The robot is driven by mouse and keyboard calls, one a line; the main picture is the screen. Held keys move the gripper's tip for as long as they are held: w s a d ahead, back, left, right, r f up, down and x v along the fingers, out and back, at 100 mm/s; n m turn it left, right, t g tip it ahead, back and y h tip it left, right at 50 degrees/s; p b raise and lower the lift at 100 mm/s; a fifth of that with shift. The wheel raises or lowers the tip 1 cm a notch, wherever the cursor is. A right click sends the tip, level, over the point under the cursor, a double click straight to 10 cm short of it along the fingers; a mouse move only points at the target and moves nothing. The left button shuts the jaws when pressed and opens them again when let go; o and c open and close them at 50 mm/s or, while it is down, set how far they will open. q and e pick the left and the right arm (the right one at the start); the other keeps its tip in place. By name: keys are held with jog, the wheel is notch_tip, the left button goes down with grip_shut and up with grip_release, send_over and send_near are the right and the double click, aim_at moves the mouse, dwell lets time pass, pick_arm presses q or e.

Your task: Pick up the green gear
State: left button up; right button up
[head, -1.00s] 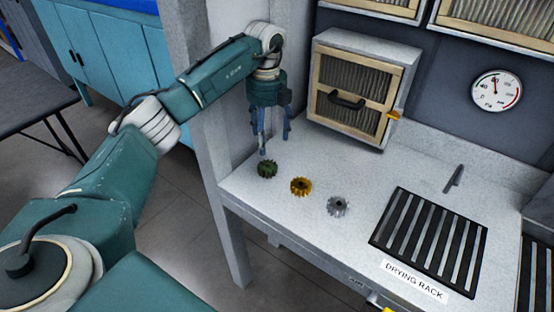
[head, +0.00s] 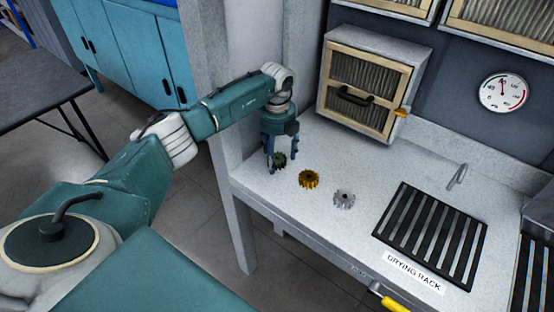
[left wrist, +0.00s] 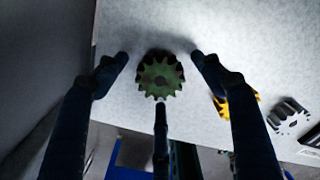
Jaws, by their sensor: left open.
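The green gear (head: 280,160) lies on the grey worktop near its left end, partly hidden behind my gripper's fingers in the head view. My left gripper (head: 282,168) points down over it, low to the worktop. In the left wrist view the green gear (left wrist: 160,75) sits between the spread fingertips of my left gripper (left wrist: 160,65), with a gap on both sides. The gripper is open and holds nothing. My right gripper is not in view.
A yellow gear (head: 309,179) and a silver gear (head: 344,199) lie to the right. Further right is the drying rack (head: 430,228). A filter box (head: 362,85) stands behind the gears. A grey post (head: 205,90) rises left of the worktop.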

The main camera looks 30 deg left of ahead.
aim_at(277, 158)
pick_arm(q)
jog(key=shift+c, duration=0.5)
jog(key=c, duration=0.9)
grip_shut()
jog(key=shift+r, duration=0.55)
notch_tip(277, 158, up, 19)
jog(key=b, duration=0.3)
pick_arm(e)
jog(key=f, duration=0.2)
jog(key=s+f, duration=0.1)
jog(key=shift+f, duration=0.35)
